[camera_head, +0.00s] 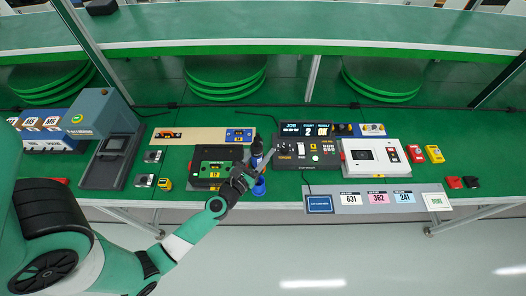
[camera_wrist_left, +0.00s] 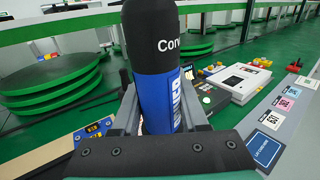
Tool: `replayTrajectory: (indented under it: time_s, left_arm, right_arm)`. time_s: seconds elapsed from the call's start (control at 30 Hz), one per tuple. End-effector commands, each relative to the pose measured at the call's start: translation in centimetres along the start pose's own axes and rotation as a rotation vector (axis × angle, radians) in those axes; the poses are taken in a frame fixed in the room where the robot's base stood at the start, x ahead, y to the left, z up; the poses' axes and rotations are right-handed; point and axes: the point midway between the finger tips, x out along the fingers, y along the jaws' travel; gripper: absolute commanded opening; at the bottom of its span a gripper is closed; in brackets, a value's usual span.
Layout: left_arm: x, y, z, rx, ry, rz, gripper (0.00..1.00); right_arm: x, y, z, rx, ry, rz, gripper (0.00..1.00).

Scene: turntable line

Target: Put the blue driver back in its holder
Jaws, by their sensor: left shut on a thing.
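My left gripper (camera_head: 246,172) reaches in from the lower left to the front edge of the green bench. It is shut on the blue driver (camera_head: 256,150), which has a black upper end and a blue body. In the left wrist view the driver (camera_wrist_left: 159,101) stands upright along the picture between the two fingers of the gripper (camera_wrist_left: 162,112), and its lower end is hidden. A blue part (camera_head: 259,188) shows just below the gripper in the head view; I cannot tell whether it is the holder or the driver's lower end. My right gripper is not in view.
A black control box (camera_head: 306,154) and a white-framed device (camera_head: 371,157) stand to the right. A black-and-green unit (camera_head: 214,164) is left of the driver. A grey press-like machine (camera_head: 104,128) stands further left. Label cards (camera_head: 378,198) line the front edge.

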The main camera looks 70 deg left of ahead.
Motion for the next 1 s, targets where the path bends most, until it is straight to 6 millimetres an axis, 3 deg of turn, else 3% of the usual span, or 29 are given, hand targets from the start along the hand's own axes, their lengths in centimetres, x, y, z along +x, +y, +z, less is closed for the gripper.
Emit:
replayTrajectory:
  time_s: [1.0]
  left_arm:
    - [0.06, -0.01, -1.18, 0.001, -0.002, 0.000, 0.00]
  right_arm:
    - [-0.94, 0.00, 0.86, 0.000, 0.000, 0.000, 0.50]
